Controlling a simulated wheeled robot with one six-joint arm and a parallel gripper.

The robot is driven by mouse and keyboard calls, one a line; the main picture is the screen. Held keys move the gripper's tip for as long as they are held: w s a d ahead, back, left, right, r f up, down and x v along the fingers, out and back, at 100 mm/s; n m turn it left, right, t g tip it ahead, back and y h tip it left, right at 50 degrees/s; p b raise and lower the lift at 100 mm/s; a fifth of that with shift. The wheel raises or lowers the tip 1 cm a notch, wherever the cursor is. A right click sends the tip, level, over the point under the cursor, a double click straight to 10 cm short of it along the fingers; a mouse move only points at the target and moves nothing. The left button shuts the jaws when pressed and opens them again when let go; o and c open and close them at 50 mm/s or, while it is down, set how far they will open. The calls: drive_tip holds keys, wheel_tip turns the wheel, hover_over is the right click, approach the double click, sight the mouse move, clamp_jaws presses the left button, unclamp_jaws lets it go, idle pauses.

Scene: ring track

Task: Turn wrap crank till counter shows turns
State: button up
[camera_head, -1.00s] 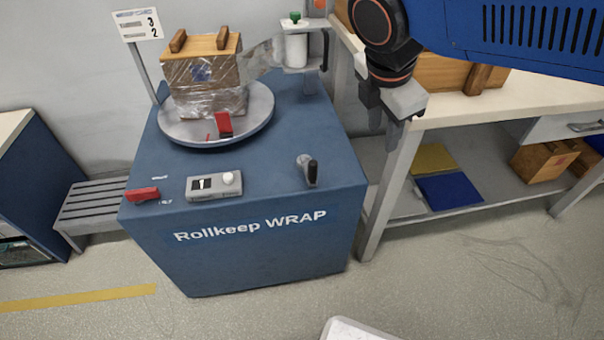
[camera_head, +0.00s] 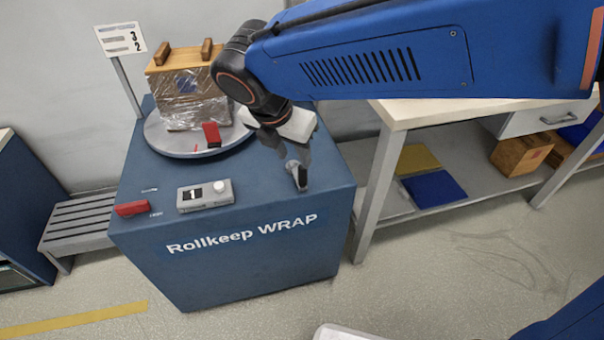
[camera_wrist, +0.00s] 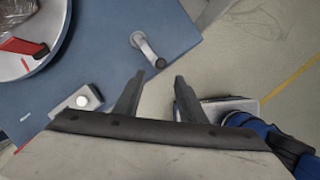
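The wrap crank, a small grey arm with a dark handle (camera_head: 299,178), is on the front right of the blue wrapping machine's top (camera_head: 260,192). The counter (camera_head: 193,195) is a grey box with a white knob, and its display appears to read 1. The sign (camera_head: 121,39) on a post shows 3 and 2. My gripper (camera_head: 293,150) is over the machine, just behind and above the crank in the head view. In the wrist view, my gripper (camera_wrist: 156,88) is open and empty, with the crank (camera_wrist: 148,49) ahead of its fingertips, apart from them.
A wrapped wooden crate (camera_head: 190,88) stands on the round turntable (camera_head: 172,145), which has a red clamp (camera_head: 212,135). A red switch (camera_head: 131,208) is at the machine's front left. A workbench (camera_head: 440,112) with a lower shelf is to the right. A slatted bench (camera_head: 75,222) is left.

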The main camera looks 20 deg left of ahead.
sight(300, 170)
drive_tip(key=x, duration=1.1)
drive_tip(key=shift+w+f, duration=0.1)
clamp_jaws()
